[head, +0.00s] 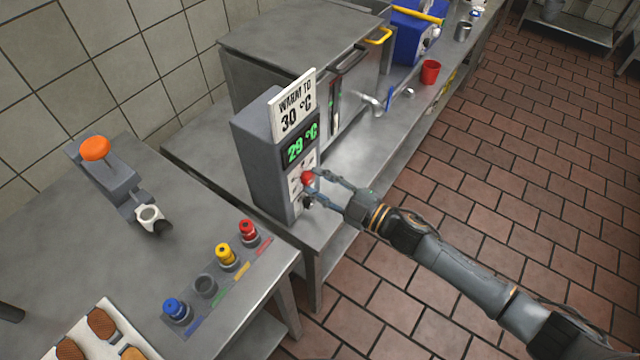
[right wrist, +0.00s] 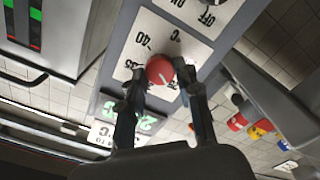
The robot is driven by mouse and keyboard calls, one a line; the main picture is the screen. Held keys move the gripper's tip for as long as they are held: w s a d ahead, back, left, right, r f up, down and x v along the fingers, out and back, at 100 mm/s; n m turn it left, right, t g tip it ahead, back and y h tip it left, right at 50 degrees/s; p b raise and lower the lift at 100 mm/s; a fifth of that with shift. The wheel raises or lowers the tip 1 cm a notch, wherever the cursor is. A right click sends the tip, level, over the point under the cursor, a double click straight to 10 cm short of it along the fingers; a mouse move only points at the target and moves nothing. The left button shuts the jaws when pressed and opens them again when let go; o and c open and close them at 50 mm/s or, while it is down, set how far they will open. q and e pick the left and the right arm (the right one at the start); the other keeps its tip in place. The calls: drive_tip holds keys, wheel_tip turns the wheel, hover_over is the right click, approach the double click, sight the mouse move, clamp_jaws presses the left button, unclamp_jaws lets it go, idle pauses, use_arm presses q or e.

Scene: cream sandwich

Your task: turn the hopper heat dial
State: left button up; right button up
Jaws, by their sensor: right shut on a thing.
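The red heat dial (head: 307,176) sits on the white scale plate on the front of a grey control box (head: 262,165). The box's green display reads 29 °C, and a sign (head: 293,105) on top says "WARM TO 30 °C". My right gripper (head: 311,187) is shut on the dial, with one finger on each side. In the right wrist view the dial (right wrist: 159,69) shows a pale pointer line between the two fingers (right wrist: 163,88). The scale plate (right wrist: 165,45) around it carries printed numbers, including 40.
A steel machine (head: 290,50) stands behind the box, with a red cup (head: 430,72) farther along the counter. On the left table (head: 120,265) are an orange-knobbed device (head: 96,149), several coloured bottles (head: 226,254) and a tray (head: 88,335) of brown biscuits. Tiled floor lies open to the right.

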drive_tip(key=shift+n, duration=0.3)
drive_tip(key=o, duration=1.2)
drive_tip(key=shift+c, duration=0.2)
drive_tip(key=v, duration=1.2)
